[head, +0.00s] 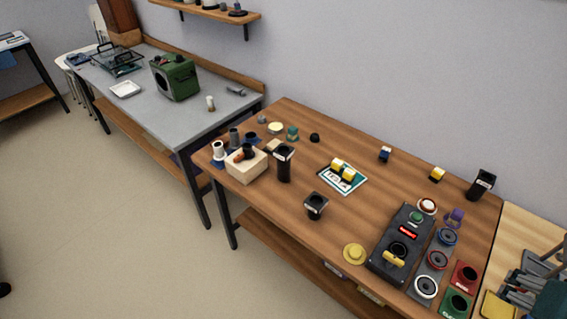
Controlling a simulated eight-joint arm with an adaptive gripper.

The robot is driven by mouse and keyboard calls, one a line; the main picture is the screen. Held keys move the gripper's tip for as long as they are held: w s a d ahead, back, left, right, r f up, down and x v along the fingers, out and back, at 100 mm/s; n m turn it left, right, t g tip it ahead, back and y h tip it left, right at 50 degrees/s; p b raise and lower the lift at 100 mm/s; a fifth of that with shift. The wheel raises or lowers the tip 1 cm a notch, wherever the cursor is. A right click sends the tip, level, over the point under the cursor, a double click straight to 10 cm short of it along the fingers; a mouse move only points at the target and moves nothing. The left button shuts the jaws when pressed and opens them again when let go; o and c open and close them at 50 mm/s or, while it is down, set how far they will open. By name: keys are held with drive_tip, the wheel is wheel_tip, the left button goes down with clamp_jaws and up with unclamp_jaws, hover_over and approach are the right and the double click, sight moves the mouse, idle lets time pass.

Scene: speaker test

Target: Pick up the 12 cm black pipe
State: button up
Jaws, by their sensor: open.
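Several black pipe-like pieces with pale labels are on the wooden table. A tall black pipe (285,166) stands upright behind and right of the pale wooden block. A shorter, wider black pipe (316,208) stands upright near the table's front edge. Another tall black pipe (480,187) stands at the right rear corner. The labels are too small to read, so I cannot tell which one is 12 cm.
The wooden table (270,215) carries a dark control box (403,240), a wooden block (246,168), a white-blue card (330,181) with yellow pieces, and a yellow disc (355,253). Colored rings and sockets crowd the right end. A grey bench (180,118) with a green box (175,78) adjoins left.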

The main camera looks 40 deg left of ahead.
drive_tip(key=w+a+r+n+g+y+p, duration=0.1)
drive_tip(key=w+a+r+n+p, duration=0.2)
drive_tip(key=w+a+r, duration=0.45)
drive_tip(key=w+a+r+n+g+p, duration=0.25)
drive_tip(key=w+a+r, duration=0.2)
drive_tip(key=a, duration=0.55)
drive_tip(key=w+a+r+n+p, duration=0.1)
drive_tip(key=w+a+n+p, duration=0.25)
drive_tip(key=a, duration=0.75)
drive_tip(key=n+g+h+p, duration=0.1)
drive_tip(key=n+g+p, duration=0.3)
drive_tip(key=n+p, duration=0.45)
hover_over(284, 150)
drive_tip(key=b, duration=0.2)
wheel_tip(284, 150, down, 10)
drive_tip(key=n, duration=0.2)
wheel_tip(284, 150, down, 11)
drive_tip(key=shift+r, duration=0.2)
drive_tip(key=shift+f, duration=0.5)
